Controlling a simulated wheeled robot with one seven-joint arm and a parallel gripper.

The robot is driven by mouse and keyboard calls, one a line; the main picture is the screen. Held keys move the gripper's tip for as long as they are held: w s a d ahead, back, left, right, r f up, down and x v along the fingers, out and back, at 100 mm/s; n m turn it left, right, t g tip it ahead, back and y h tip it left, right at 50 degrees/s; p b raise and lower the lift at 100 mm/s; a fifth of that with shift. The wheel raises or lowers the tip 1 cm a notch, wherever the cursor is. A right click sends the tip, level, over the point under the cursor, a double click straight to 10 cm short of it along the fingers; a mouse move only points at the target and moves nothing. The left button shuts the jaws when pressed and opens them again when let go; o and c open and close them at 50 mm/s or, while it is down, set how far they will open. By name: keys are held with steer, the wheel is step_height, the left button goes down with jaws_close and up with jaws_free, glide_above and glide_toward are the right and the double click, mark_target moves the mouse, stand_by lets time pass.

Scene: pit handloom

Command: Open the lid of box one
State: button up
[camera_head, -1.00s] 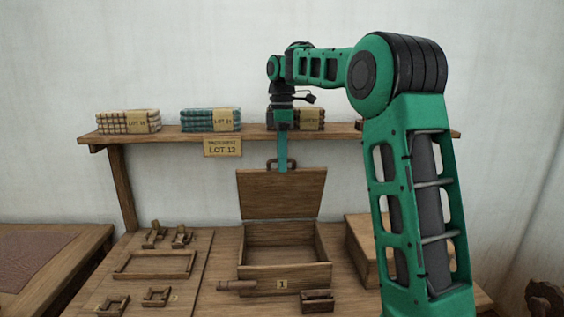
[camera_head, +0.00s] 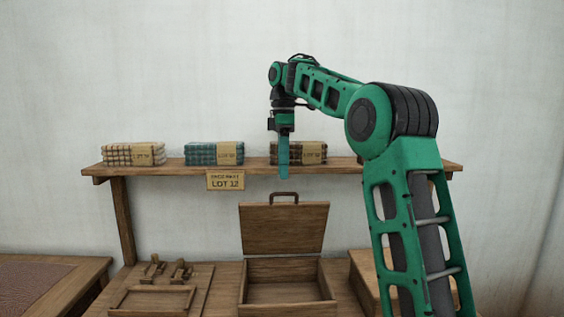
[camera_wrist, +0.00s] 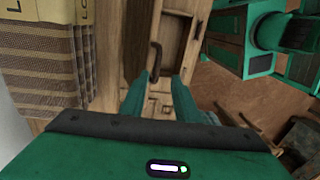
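Box one (camera_head: 290,308) is a brown wooden box on the table, and its open inside shows. Its lid (camera_head: 284,230) stands raised at the back, with a dark handle (camera_head: 284,196) on its top edge. My gripper (camera_head: 283,176) points down just above the handle, apart from it and empty. In the wrist view the two green fingers (camera_wrist: 158,90) are spread with a gap between them. The handle (camera_wrist: 154,62) shows beyond their tips. The lower front of the box is cut off by the head view's bottom edge.
A wall shelf (camera_head: 160,168) behind the lid carries several bundles of folded cloth, one (camera_head: 297,153) right behind my gripper. A sign (camera_head: 226,181) hangs from it. A wooden frame (camera_head: 150,300) lies left of the box. Another wooden box (camera_head: 365,280) stands to its right.

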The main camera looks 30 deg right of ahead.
steer(key=shift+w+d+r, duration=0.1)
steer(key=shift+r, duration=1.25)
jaws_close()
steer(key=m+t+y, duration=0.2)
steer(key=t, duration=0.6)
glide_toward(287, 195)
steer(key=s+a+r, duration=0.1)
steer(key=s+a, duration=0.2)
steer(key=s, duration=0.3)
steer(key=x, duration=0.3)
steer(key=w+x, duration=0.1)
steer(key=x, duration=0.3)
steer(key=w+d+r+x, duration=0.1)
steer(key=x, duration=0.2)
steer(key=shift+w+f, duration=0.15)
steer(key=shift+f, duration=0.05)
steer(key=shift+w+d+r, duration=0.15)
steer(key=shift+w+d, duration=0.15)
steer(key=shift+w, duration=0.35)
